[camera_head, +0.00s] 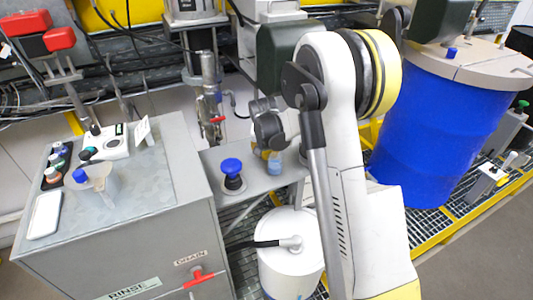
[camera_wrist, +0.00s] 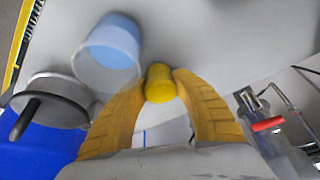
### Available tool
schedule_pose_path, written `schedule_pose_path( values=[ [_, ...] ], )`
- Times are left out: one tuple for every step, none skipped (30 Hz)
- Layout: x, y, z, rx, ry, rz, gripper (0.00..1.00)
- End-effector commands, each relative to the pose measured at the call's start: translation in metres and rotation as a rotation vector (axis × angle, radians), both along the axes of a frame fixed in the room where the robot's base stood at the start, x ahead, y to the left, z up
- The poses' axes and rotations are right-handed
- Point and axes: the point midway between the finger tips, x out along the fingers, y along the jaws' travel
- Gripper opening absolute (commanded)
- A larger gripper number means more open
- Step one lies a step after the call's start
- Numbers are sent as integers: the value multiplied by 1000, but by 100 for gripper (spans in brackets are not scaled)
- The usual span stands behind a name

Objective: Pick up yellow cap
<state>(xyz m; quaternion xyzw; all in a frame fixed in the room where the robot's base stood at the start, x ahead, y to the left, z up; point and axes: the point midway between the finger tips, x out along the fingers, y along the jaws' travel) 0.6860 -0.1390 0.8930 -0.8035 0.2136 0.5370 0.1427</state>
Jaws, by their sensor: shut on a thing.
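The yellow cap (camera_wrist: 160,83) is a small cylinder in the middle of the wrist view. My gripper (camera_wrist: 160,88) has two yellow ribbed fingers closed on it, one tip on each side. The grey shelf surface lies behind it; I cannot tell whether the cap touches that surface. In the head view my gripper (camera_head: 262,150) is low over the small grey shelf, mostly hidden by my own arm, and the cap cannot be made out there.
A bottle with blue liquid (camera_wrist: 112,50) stands close beside the cap; it also shows in the head view (camera_head: 274,163). A blue drum (camera_head: 430,125) stands right, a white container (camera_head: 288,255) below.

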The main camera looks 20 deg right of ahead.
Motion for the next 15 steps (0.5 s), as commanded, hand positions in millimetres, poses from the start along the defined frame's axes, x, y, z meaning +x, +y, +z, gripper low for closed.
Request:
schedule_pose_path(
  values=[
    [0,0,8,0,0,0,14],
    [0,0,12,0,0,0,14],
    [0,0,18,0,0,0,14],
    [0,0,24,0,0,0,14],
    [0,0,31,0,0,0,14],
    [0,0,39,0,0,0,14],
    [-4,-7,42,0,0,-3,14],
    [-8,-13,45,0,0,-3,14],
    [-13,-21,50,0,0,-4,14],
    [-16,-27,55,0,0,-4,14],
    [-20,-33,59,0,0,-4,14],
    [-25,-42,65,0,0,-5,14],
    [-28,-47,69,1,0,-4,14],
    [-32,-53,73,1,0,-5,14],
    [-37,-60,78,1,0,-4,14]
  ],
)
